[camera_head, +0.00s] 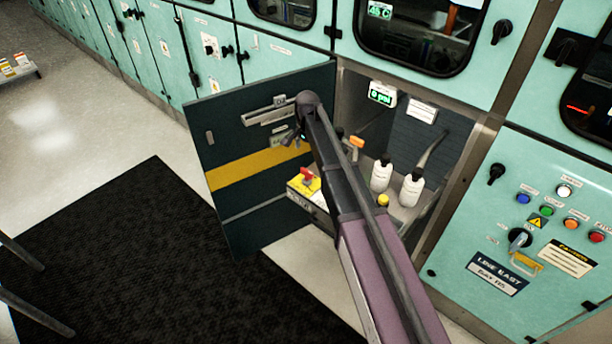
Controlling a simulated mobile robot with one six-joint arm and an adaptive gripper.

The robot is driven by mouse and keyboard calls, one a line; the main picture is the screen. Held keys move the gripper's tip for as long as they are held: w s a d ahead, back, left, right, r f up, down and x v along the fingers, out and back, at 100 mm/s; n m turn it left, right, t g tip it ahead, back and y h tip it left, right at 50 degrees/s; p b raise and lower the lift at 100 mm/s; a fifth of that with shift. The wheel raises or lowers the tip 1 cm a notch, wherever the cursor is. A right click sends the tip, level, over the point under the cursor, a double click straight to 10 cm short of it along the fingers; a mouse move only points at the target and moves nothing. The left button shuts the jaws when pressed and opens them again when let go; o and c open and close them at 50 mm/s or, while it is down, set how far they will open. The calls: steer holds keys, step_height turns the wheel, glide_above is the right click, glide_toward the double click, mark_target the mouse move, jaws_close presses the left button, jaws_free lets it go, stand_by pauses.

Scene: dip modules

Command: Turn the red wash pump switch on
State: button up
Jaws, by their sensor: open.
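A red rotary switch (306,175) sits on a yellow plate on top of a grey box (311,200), inside the open lower cabinet near the door. I take it to be the red wash pump switch; its label is too small to read. My gripper (291,141) shows small and dark at the far end of my arm, in front of the open door. It is open, and nothing shows in it. It appears above and a little left of the red switch in the picture, apart from it.
The dark cabinet door (236,130) stands open on the left. White bottles (382,175), an orange handle (356,142) and a display (382,94) are in the cabinet. My arm hides part of its interior. A control panel (540,220) is at right.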

mark_target(307, 170)
steer(key=shift+f+b, duration=4.45)
steer(key=shift+f, duration=0.35)
steer(key=shift+a, duration=0.1)
steer(key=c, duration=1)
